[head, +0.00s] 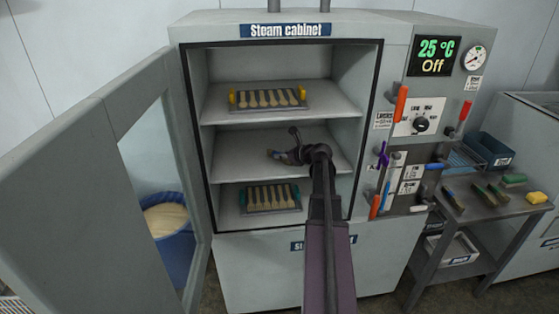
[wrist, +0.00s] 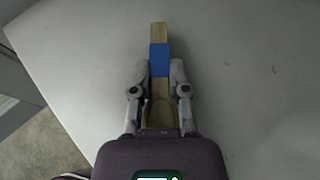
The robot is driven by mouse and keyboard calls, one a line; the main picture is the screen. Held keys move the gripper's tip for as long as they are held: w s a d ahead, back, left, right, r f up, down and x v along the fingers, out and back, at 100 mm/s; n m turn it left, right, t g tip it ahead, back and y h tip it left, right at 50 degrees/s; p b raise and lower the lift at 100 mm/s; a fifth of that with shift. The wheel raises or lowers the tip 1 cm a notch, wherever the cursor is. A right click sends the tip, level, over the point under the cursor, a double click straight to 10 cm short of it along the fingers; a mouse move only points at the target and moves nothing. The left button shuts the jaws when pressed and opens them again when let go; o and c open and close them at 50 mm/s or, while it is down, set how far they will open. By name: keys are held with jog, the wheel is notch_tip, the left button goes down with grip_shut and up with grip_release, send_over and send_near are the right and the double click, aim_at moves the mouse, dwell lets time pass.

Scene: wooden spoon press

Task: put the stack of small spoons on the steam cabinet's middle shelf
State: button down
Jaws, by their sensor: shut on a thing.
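The stack of small wooden spoons (wrist: 158,32) has a blue band around it. My gripper (wrist: 160,68) is shut on the stack at the band, with the bowl end toward my palm and the handle end pointing away. In the head view my gripper (head: 286,155) is inside the steam cabinet (head: 280,240), over the middle shelf (head: 235,160). Only a small part of the stack shows there, at the gripper's left. The pale shelf surface lies below the stack in the wrist view. I cannot tell whether the stack touches it.
The cabinet door (head: 75,190) stands open at left. A spoon tray with yellow ends (head: 269,107) is on the top shelf, and one with teal ends (head: 270,211) on the bottom shelf. The middle shelf is otherwise clear. A side table (head: 480,215) with several bundles stands at right.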

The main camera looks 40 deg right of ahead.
jog(key=shift+f, duration=0.25)
jog(key=c, duration=0.6)
grip_release()
jog(key=shift+r, duration=0.1)
jog(key=shift+r, duration=0.15)
jog(key=shift+s+d+r+p, duration=0.1)
jog(key=shift+s+r+p, duration=0.25)
jog(key=shift+s, duration=0.25)
jog(key=p+v, duration=0.3)
jog(key=v, duration=0.6)
jog(key=shift+s+d+r+p, duration=0.1)
jog(key=shift+s+d+p, duration=0.05)
jog(key=shift+s+p, duration=0.2)
jog(key=shift+s+d+r, duration=0.1)
jog(key=shift+s, duration=0.35)
